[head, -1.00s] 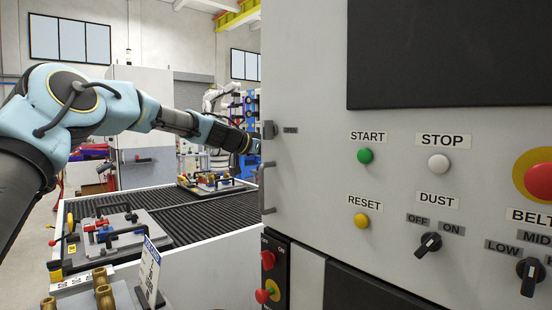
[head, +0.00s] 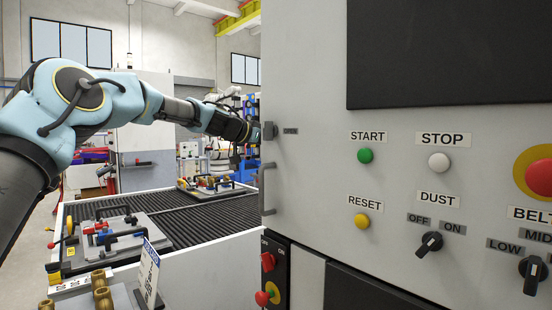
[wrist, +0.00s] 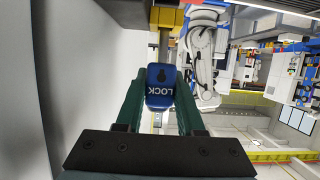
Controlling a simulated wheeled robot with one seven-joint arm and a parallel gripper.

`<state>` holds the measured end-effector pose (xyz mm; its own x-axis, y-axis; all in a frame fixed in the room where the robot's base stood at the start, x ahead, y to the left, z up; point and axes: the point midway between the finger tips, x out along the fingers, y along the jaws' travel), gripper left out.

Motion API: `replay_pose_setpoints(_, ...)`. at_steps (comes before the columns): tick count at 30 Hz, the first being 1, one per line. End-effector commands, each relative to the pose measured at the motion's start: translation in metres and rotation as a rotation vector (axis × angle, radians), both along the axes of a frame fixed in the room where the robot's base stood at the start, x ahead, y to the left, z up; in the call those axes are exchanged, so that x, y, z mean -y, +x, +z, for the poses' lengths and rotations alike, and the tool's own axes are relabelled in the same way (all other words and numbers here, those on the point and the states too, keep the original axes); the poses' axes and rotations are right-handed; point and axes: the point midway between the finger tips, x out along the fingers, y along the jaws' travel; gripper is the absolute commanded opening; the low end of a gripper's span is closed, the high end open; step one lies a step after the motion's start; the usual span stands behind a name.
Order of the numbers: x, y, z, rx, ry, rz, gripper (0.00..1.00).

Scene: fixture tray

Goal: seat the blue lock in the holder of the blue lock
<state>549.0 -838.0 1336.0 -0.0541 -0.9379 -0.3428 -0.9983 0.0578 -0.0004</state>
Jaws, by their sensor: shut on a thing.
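In the wrist view the blue lock (wrist: 161,88), with the word LOCK on its face, is between the green fingers of my gripper (wrist: 160,95), which is shut on it. A brass-yellow part shows just past the lock; I cannot tell whether it is the lock's own shackle or a part of the cabinet. In the head view my arm reaches to the edge of the grey machine cabinet (head: 310,175), beside the small latch marked OPEN (head: 269,131). The gripper and lock are not clear there. I cannot identify the holder of the blue lock for sure.
A tray (head: 130,232) with black handles and coloured parts lies on the dark ribbed conveyor (head: 200,212). Another tray (head: 215,188) lies farther back. Brass fittings (head: 102,295) and a small sign (head: 147,274) stand at the front. The cabinet's panel fills the right.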

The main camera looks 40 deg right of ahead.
Motion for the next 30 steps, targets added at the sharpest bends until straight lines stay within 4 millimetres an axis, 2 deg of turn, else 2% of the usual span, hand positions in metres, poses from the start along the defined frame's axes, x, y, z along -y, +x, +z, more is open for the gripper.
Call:
replay_pose_setpoints(8, -0.001, 0.0, 0.038, 0.003, -0.002, 0.001, 0.0)
replay_pose_setpoints(9, -0.01, 0.002, 0.033, 0.0, 0.0, 0.004, 0.0)
replay_pose_setpoints(14, -0.036, 0.003, 0.032, 0.003, -0.001, 0.004, 0.0)
replay_pose_setpoints(24, -0.12, 0.009, 0.029, 0.003, 0.001, 0.006, 0.0)
replay_pose_setpoints(30, -0.158, 0.01, 0.033, 0.002, 0.0, 0.003, 0.0)
